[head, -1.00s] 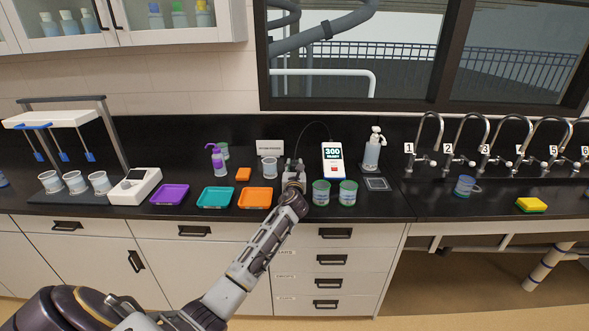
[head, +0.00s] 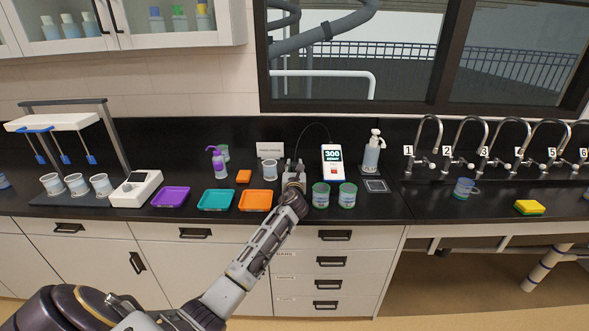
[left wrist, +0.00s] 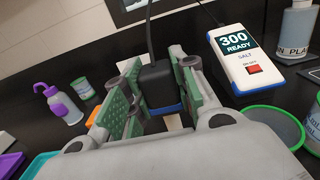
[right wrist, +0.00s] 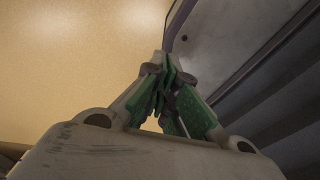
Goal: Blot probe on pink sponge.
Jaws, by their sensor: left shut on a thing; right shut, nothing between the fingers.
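My left gripper (head: 293,178) is shut on the probe, a black block (left wrist: 154,82) with a blue lower edge and a cable running up from it. The gripper is over the counter, left of the white meter (head: 333,162), which reads 300 READY and also shows in the left wrist view (left wrist: 246,57). I see no pink sponge; a small orange block (head: 243,176) lies behind the trays, left of the gripper. The probe's lower end is partly hidden by the fingers. My right gripper (right wrist: 165,75) is shut and empty above the floor, outside the head view.
Two green-rimmed cups (head: 321,195) stand right of my left gripper. A clear cup (head: 269,171) stands just left of it. Purple (head: 170,197), teal (head: 216,199) and orange (head: 255,200) trays line the front. A yellow-green sponge (head: 529,207) lies far right by the taps.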

